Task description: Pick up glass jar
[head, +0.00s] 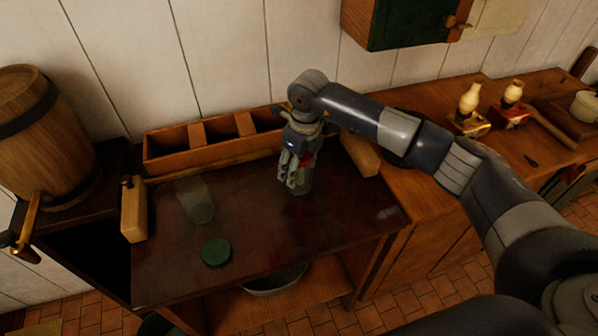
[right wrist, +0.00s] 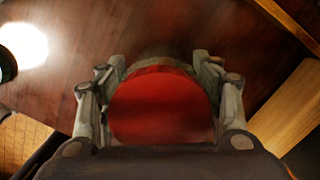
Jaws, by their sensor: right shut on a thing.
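A glass jar with a red lid (right wrist: 160,106) is between the fingers of my right gripper (right wrist: 160,100) in the right wrist view. In the head view my right gripper (head: 295,182) points down over the dark table, its fingers closed around the glass jar (head: 304,183). The gripper hides most of the jar. The jar appears upright; I cannot tell whether its base touches the tabletop. My left gripper is not in view.
A clear glass vessel (head: 199,206) and a green disc (head: 216,251) are on the dark table (head: 255,240) at left. A wooden compartment box (head: 170,165) stands behind. Wooden blocks (head: 133,208) (head: 360,152) are at both sides. The table's front middle is clear.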

